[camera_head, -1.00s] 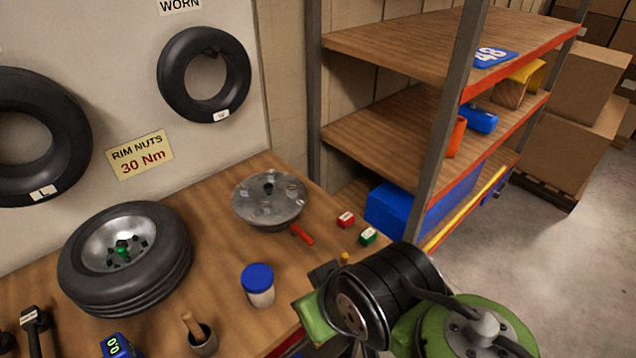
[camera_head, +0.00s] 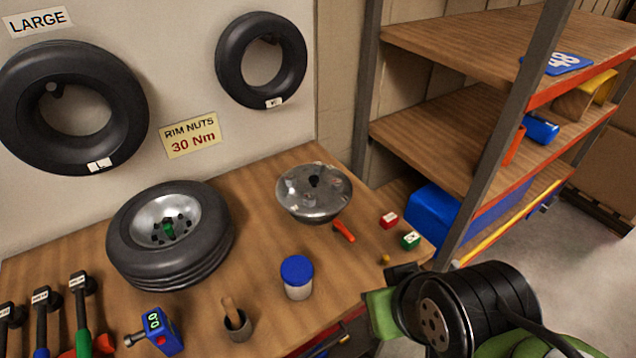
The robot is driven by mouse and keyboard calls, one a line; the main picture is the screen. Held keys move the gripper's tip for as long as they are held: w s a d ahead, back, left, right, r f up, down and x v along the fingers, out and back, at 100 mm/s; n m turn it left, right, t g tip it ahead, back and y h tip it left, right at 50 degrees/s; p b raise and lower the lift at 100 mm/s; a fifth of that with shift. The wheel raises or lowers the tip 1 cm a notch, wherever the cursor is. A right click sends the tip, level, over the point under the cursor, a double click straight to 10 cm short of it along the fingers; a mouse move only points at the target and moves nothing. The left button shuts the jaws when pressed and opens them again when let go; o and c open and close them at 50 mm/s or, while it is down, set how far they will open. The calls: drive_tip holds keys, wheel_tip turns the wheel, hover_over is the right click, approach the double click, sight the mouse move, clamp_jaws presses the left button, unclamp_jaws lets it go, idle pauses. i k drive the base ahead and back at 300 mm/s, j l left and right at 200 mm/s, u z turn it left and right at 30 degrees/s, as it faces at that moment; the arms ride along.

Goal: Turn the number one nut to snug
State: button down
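A wheel (camera_head: 120,240) with a black tyre and silver rim lies flat on the bench at left. Several small dark nuts or studs ring the green piece (camera_head: 168,229) at its hub. I cannot read any number on them, so I cannot tell which is number one. Several labelled wrenches (camera_head: 80,315) lie or stand at the bench's lower left. My gripper (camera_head: 390,290) is at the lower right, near the bench's right corner, well apart from the wheel. Its fingers are not clear from this angle, so I cannot tell whether it is open.
On the bench (camera_head: 262,205) are a grey round fixture (camera_head: 312,203), a red-handled piece (camera_head: 343,231), red (camera_head: 389,220) and green (camera_head: 410,240) boxes, a blue-lidded jar (camera_head: 297,280), a cup with a brush (camera_head: 237,325) and a blue display device (camera_head: 160,332). A shelf rack (camera_head: 480,150) stands right.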

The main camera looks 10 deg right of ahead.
sight(337, 184)
drive_tip(key=i+l+u, duration=0.1)
drive_tip(key=l+u, duration=0.55)
